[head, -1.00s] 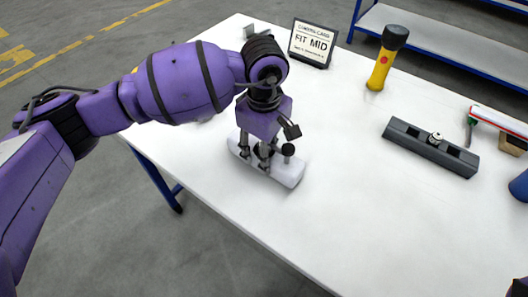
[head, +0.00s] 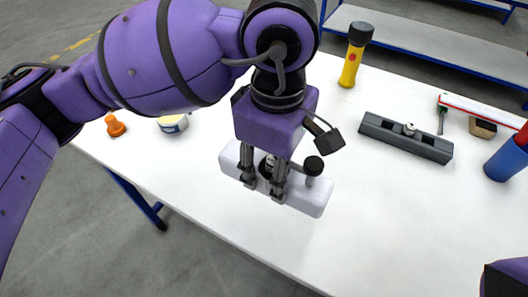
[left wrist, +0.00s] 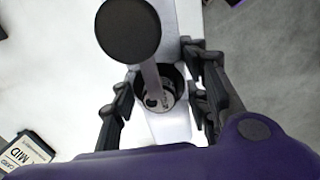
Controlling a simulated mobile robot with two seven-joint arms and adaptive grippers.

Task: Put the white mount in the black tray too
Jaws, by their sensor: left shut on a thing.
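The white mount (head: 306,197) is a long white bar with rounded ends and a black knob (head: 314,166) on a stem. My left gripper (head: 264,190) is shut on it near the middle, fingers pointing down. The mount looks held above the table. In the left wrist view the fingers flank the white bar (left wrist: 172,128), with a dark ring at its centre. A long dark grey, tray-like block (head: 380,134) with recesses lies to the right, a small white round piece on its middle; I cannot tell whether it is the black tray. My right gripper is out of view.
A yellow flashlight (head: 352,62) stands at the back. A brush (head: 441,120), a brown block (head: 482,127) and a blue cylinder (head: 508,158) are at the right. An orange cone (head: 115,126) and a tub (head: 172,124) are at the left. The white table's (head: 390,220) front is clear.

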